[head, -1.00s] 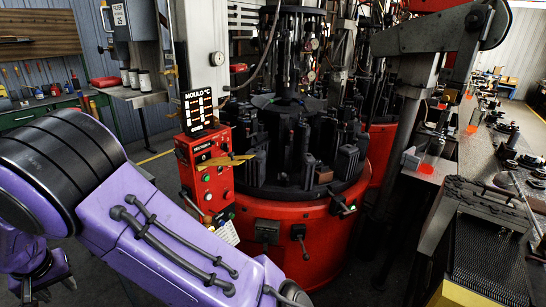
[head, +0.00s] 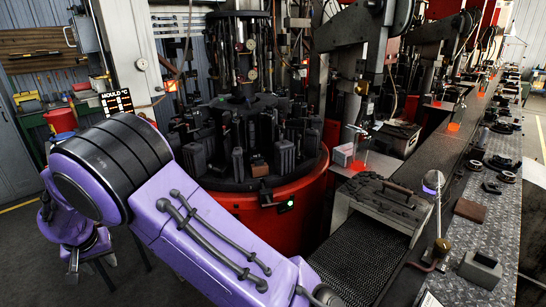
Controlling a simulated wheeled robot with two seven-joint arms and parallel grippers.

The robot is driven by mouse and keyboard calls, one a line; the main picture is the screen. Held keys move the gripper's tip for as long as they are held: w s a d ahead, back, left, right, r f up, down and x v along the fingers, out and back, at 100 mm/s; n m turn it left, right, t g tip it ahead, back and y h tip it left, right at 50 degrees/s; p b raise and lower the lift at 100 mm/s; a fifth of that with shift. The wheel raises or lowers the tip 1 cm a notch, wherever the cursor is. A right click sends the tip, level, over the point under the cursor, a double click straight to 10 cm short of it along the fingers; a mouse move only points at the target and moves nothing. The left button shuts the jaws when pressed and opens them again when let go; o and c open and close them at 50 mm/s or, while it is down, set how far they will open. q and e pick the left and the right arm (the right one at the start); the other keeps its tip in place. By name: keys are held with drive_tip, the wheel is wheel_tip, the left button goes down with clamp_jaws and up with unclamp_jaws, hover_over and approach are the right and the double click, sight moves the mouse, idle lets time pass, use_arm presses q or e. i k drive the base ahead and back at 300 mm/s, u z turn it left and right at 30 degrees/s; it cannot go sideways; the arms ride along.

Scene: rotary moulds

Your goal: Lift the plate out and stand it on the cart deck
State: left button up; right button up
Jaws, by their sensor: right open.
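My right arm, purple with a black ribbed joint, crosses the lower left of the head view. My right gripper (head: 92,263) shows small at the lower left, beyond the arm, fingers pointing down and apart. It is open, with nothing seen between its fingers, over the dark floor. My left gripper is not in view. I cannot make out a plate or a cart deck with certainty. The red-based rotary mould machine (head: 255,208) stands in the middle, with dark moulds around its top; my arm hides its lower left part.
Right of the machine is a dark mesh conveyor (head: 365,255) under a sooty metal cover (head: 378,200). A long metal bench (head: 497,225) runs along the right, with a grey hollow block (head: 481,268) and a brown block (head: 470,210). Open floor (head: 25,255) lies at the left.

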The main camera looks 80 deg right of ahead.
sight(256, 155)
drive_tip(key=z, duration=1.8)
drive_tip(key=i, duration=2.15)
